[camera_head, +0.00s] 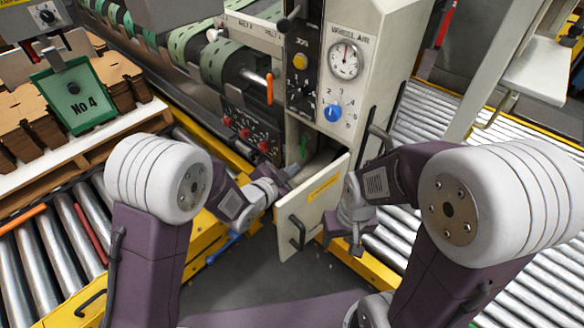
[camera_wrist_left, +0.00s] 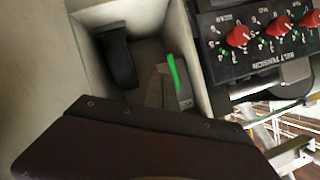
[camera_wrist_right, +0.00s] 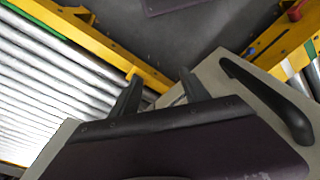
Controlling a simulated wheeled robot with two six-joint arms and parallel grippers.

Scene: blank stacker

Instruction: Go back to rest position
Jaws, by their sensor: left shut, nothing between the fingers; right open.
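My left gripper (camera_head: 288,174) is at the open compartment in the machine's front. Its fingers are small and partly hidden in the head view, and nothing shows held. The left wrist view looks into the compartment (camera_wrist_left: 150,55), where a black part (camera_wrist_left: 118,55) and a bright green strip (camera_wrist_left: 172,70) show. My right gripper (camera_head: 350,248) is by the right edge of the open compartment door (camera_head: 312,210). In the right wrist view its two dark fingers (camera_wrist_right: 160,92) are apart, near the door's edge and black handle (camera_wrist_right: 265,95), with nothing visibly held.
The control panel has red knobs (camera_head: 246,133), an orange lever (camera_head: 269,88) and a blue knob (camera_head: 333,112). Roller conveyors lie at left (camera_head: 60,255) and right (camera_head: 440,125). A stack of brown blanks (camera_head: 30,110) with a green No 4 sign (camera_head: 75,98) is at left. Grey floor (camera_head: 250,275) is clear.

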